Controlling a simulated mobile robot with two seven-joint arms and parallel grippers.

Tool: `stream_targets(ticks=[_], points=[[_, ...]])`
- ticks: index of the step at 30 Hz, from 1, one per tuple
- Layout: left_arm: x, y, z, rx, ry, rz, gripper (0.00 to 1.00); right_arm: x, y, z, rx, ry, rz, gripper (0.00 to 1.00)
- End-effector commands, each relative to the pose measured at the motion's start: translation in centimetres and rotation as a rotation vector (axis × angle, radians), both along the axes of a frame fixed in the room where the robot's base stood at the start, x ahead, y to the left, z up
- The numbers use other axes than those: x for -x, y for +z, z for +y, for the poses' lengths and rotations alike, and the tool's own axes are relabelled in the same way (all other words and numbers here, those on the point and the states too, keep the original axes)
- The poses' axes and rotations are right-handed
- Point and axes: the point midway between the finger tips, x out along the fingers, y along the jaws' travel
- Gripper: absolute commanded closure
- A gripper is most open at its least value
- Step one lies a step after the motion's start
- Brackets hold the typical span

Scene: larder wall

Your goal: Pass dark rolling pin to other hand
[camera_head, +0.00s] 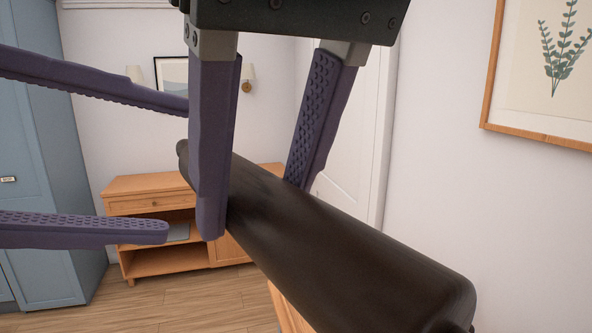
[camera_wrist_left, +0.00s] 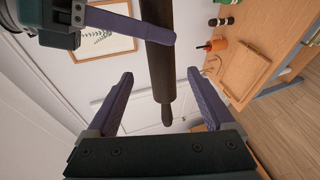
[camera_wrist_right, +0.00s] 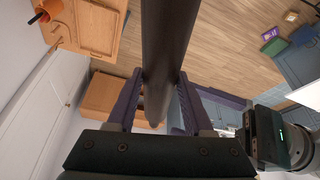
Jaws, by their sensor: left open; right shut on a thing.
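The dark rolling pin (camera_head: 335,245) is held tilted in the air by my right gripper (camera_head: 250,205), whose two purple fingers close on its body. The pin also runs between the fingers in the right wrist view (camera_wrist_right: 165,50). My left gripper (camera_head: 178,168) is open, with one finger above and one below the far end of the pin. In the left wrist view, the pin's thin handle (camera_wrist_left: 166,114) lies between the left fingers (camera_wrist_left: 160,75), with a gap on each side. The right gripper's finger crosses the pin there and hides part of it.
A wooden cabinet (camera_head: 150,205) stands behind, and a blue cupboard (camera_head: 45,160) stands at the left. A framed picture (camera_head: 545,75) hangs at right.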

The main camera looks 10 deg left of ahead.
Motion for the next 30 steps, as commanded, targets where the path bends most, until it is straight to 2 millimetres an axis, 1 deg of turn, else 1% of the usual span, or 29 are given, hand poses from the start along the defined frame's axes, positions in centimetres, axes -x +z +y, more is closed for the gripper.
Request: stream_targets(ticks=[1,3,9,15,23,30], points=[[-0.7,-0.2,-0.9,0.007,0.0,-0.001,0.13,0.0,0.1,0.0,-0.001,0.0,-0.002,1.0],[-1.5,-0.7,-2.0,0.005,-0.002,-0.002,0.13,0.0,0.1,0.0,-0.001,0.0,-0.002,1.0],[-3.4,-1.7,-4.2,0.004,0.0,0.001,0.13,0.0,0.1,0.0,-0.001,0.0,-0.002,1.0],[-4.2,-2.2,-5.2,-0.001,0.0,0.001,0.13,0.0,0.1,0.0,-0.001,0.0,-0.002,1.0],[-4.2,-2.3,-5.3,-0.002,0.0,0.001,0.13,0.0,0.1,0.0,-0.001,0.0,-0.002,1.0],[-4.2,-2.3,-5.2,-0.002,0.001,0.001,0.39,0.0,0.1,0.0,-0.001,0.0,-0.002,1.0]])
